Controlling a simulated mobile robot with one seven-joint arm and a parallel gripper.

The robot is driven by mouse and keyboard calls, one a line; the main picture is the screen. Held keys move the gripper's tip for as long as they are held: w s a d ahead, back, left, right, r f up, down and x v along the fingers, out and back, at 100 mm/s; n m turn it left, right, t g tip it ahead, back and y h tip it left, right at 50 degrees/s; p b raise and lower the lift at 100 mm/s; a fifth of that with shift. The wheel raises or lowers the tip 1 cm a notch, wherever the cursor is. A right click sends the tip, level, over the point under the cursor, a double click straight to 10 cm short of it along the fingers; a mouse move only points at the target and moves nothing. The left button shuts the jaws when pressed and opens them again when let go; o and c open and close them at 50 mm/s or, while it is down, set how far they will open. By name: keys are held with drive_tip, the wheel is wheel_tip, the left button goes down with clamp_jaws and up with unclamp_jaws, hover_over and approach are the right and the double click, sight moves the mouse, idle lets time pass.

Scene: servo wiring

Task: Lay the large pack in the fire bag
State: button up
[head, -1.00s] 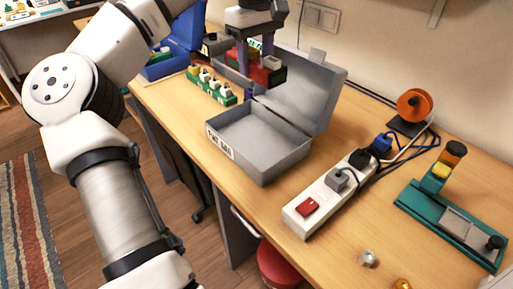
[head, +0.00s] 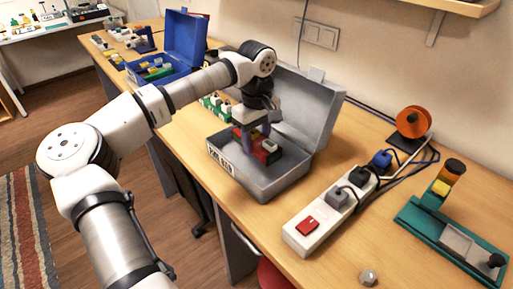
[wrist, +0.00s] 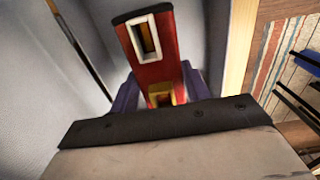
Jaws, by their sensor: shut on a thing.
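The large pack is a red block (head: 264,147) with a green and white end. It is inside the open grey box (head: 288,181), the fire bag, which has a white label on its front. My gripper (head: 256,141) reaches down into the box with its purple fingers around the pack. In the wrist view the red pack (wrist: 150,70), with a white-framed slot and a yellow part, sits between the purple fingers, with grey walls beside it. The fingertips and the underside of the pack are hidden, so I cannot tell whether it touches the box floor.
The box's raised lid (head: 312,105) stands behind my gripper. A power strip (head: 325,212) with plugs lies to the right, then a teal fixture (head: 440,235) and an orange spool (head: 413,122). A blue case (head: 187,45) stands behind on the left.

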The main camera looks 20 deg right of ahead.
drive_tip(key=shift+f+p, duration=0.35)
drive_tip(key=shift+f, duration=1.65)
drive_tip(key=shift+f, duration=0.15)
drive_tip(key=o, duration=1.5)
